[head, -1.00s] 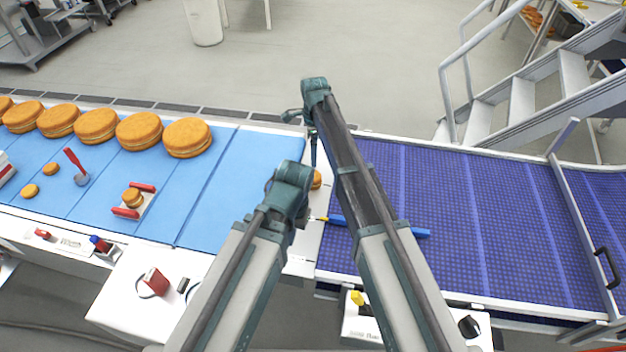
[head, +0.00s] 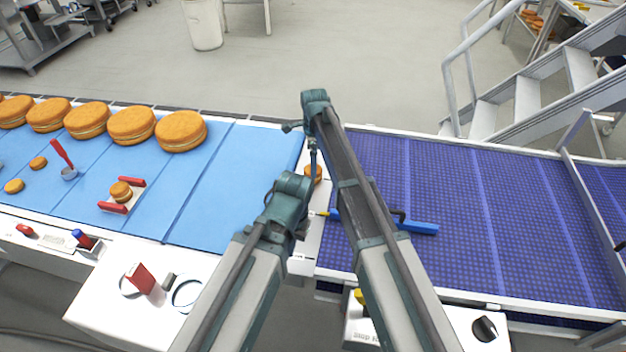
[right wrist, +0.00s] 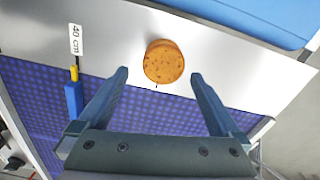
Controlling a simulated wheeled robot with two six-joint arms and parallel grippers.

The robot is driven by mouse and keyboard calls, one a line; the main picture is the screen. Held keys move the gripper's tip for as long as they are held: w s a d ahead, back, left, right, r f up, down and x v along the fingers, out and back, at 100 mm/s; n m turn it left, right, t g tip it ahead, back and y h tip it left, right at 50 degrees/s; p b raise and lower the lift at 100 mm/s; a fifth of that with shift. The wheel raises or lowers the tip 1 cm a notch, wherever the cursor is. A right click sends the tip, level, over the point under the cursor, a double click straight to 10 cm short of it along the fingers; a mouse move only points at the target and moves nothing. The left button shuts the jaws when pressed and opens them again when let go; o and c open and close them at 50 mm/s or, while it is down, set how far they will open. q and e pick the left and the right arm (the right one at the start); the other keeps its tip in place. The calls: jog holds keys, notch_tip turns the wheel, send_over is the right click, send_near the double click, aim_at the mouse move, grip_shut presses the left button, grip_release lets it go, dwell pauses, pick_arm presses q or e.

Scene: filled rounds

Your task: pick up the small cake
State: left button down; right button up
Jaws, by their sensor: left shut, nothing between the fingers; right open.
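A small round golden-brown cake (head: 313,174) rests on the pale strip between the light-blue and purple belts. In the head view my right arm partly covers it. In the right wrist view the cake (right wrist: 164,60) lies ahead of my right gripper (right wrist: 160,74), near its fingertips, with a finger to either side. That gripper is open, with no finger visibly touching the cake. In the head view the right gripper is mostly hidden behind its arm. My left gripper (head: 302,232) is shut and empty, at the near part of the strip.
A blue tool with a yellow tip (head: 415,228) lies at the purple belt's (head: 450,190) edge. It also shows in the right wrist view (right wrist: 73,98). Large cakes (head: 131,125) and other small cakes (head: 38,163) sit on the light-blue belt (head: 235,185). Stairs (head: 527,103) stand behind right.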

aim_at(289, 266)
pick_arm(q)
notch_tip(289, 266, down, 5)
jog(key=b, duration=0.5)
jog(key=shift+f, duration=0.15)
pick_arm(e)
jog(key=f, duration=0.5)
jog(key=shift+w+a+f, duration=0.2)
jog(key=shift+w+a, duration=0.05)
jog(key=shift+r, duration=0.1)
jog(key=c, duration=0.8)
